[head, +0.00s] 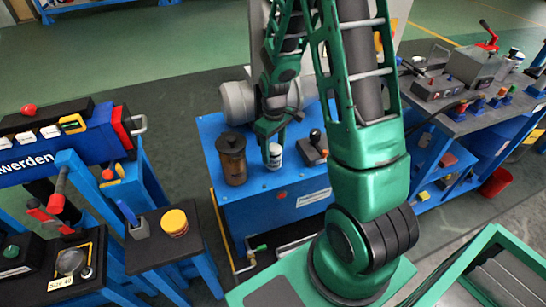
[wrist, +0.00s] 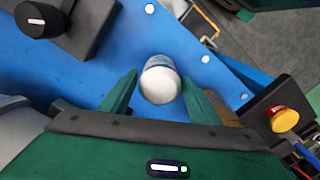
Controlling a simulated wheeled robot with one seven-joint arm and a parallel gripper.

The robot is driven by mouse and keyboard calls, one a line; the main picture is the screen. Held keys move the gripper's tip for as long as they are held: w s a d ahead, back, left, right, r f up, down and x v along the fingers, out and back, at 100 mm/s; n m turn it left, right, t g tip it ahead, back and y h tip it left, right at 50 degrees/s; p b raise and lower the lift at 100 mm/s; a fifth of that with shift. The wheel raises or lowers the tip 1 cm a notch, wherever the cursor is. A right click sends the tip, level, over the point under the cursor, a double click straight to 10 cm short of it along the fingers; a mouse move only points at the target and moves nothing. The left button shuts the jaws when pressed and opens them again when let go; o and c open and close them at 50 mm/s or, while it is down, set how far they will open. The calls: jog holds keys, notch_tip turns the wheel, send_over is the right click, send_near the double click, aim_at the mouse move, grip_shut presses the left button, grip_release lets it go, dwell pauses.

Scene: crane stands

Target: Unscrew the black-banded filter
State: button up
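A small white cylindrical filter (head: 275,157) stands on top of the blue cabinet (head: 290,182). In the wrist view the filter (wrist: 161,82) shows its pale rounded end and some grey-blue marking on its side; I cannot make out a black band clearly. My gripper (wrist: 160,88) is open, with one green finger on each side of the filter and a visible gap on both sides. In the head view my gripper (head: 270,140) is over the filter and partly covers its top. I cannot tell how far the fingertips reach down along it.
A dark brown canister (head: 232,160) stands close left of the filter, and a grey box with a black knob (head: 314,148) stands close right. A stand with a yellow-topped round part (head: 174,222) is at the lower left.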

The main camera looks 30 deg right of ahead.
jog(key=c, duration=0.9)
jog(key=shift+r, duration=0.1)
jog(key=shift+n, duration=1.8)
grip_shut()
jog(key=shift+n, duration=0.8)
jog(key=n, duration=0.5)
